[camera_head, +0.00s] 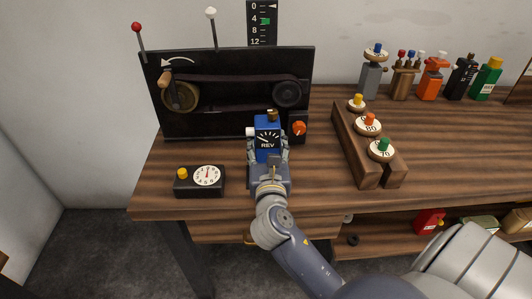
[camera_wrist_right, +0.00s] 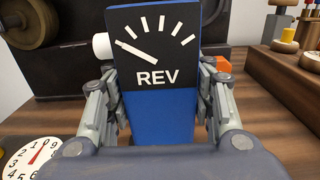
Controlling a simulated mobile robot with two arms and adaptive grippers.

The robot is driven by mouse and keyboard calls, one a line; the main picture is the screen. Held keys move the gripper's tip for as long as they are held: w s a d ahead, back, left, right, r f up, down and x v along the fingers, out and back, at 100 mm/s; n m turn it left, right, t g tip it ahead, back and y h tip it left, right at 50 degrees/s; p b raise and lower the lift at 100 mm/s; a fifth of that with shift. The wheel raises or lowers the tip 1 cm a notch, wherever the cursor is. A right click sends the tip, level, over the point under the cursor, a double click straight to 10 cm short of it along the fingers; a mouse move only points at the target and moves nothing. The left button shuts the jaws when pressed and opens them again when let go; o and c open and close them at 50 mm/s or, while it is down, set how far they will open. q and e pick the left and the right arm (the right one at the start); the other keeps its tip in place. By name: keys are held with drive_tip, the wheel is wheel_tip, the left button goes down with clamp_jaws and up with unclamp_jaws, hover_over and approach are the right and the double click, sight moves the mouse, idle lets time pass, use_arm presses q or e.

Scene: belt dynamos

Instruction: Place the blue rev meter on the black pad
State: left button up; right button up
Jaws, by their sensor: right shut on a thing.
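The blue rev meter (camera_head: 267,136) has a black face with a white needle and the word REV. It stands roughly upright in front of the black belt machine (camera_head: 225,120), near its right end. My right gripper (camera_head: 268,156) is shut on it, with a finger on each side. In the right wrist view the meter (camera_wrist_right: 155,85) fills the middle, between the fingers of the gripper (camera_wrist_right: 160,110). The meter's foot is hidden by my gripper, so I cannot tell whether it touches anything. I cannot make out a separate black pad. My left gripper is not in view.
A black timer (camera_head: 199,181) with a white dial lies at the front left. A wooden block (camera_head: 362,150) with numbered knobs stands to the right. An orange knob (camera_head: 299,128) is close to the meter's right. Several bottles and figures line the back right. Bare table (camera_head: 315,180) lies between.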

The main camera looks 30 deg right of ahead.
sight(266, 155)
drive_tip(key=shift+w, duration=0.2)
drive_tip(key=shift+f+b, duration=0.45)
drive_tip(key=shift+f, duration=1.25)
drive_tip(key=shift+f, duration=0.15)
drive_tip(key=o, duration=1.5)
drive_tip(key=shift+s, duration=0.1)
